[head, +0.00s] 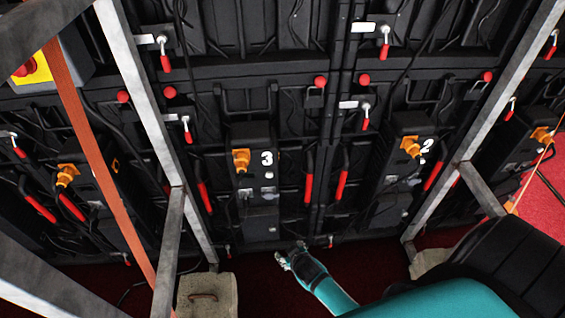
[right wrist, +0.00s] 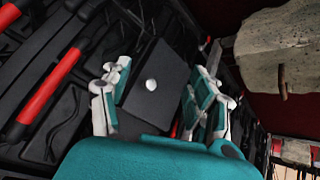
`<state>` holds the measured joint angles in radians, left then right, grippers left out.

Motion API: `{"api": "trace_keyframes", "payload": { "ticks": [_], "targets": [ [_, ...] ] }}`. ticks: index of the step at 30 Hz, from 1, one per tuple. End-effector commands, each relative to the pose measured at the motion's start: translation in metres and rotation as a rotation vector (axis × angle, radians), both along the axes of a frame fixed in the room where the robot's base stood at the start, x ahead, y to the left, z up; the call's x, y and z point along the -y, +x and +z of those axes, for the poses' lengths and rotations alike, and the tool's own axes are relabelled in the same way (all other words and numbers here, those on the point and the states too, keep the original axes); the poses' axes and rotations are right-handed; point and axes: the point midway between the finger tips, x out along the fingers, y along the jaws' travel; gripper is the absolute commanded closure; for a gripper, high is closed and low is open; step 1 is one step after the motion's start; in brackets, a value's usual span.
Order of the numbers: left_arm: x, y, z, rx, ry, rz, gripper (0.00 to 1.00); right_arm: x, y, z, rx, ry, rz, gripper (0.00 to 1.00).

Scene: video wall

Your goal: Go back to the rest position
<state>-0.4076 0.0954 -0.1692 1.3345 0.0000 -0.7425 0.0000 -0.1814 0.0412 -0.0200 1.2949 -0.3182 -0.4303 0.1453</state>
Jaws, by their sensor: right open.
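My right arm comes in from the lower right of the head view, teal with a dark wrist. Its gripper (head: 289,254) is small there, low in front of the video wall's back, below the black box marked 3 (head: 260,190). In the right wrist view the two white and teal fingers of my right gripper (right wrist: 158,74) stand apart with nothing held between them. A dark box face with a round white knob (right wrist: 151,85) shows behind the gap. I cannot tell how close the fingers are to it. My left gripper is in neither view.
Grey metal struts (head: 150,100) slope down on the left and right of the wall. Concrete blocks stand at their feet, one at lower left (head: 207,296). An orange strap (head: 95,150) crosses the left side. Red-handled levers (head: 340,185) stick out from the wall. Dark red floor lies below.

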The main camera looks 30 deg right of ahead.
Motion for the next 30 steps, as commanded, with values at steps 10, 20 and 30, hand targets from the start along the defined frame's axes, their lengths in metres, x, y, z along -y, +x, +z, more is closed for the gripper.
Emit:
{"api": "trace_keyframes", "payload": {
  "ticks": [10,20,30],
  "targets": [
    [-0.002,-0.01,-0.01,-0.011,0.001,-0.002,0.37,-0.006,-0.024,-0.022,-0.057,0.016,0.013,0.39],
    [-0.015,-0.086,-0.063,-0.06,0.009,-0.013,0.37,-0.033,-0.217,-0.133,-0.414,0.101,0.077,0.39],
    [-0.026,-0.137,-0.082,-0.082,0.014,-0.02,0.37,-0.031,-0.347,-0.162,-0.612,0.125,0.08,0.39]
  ]
}}
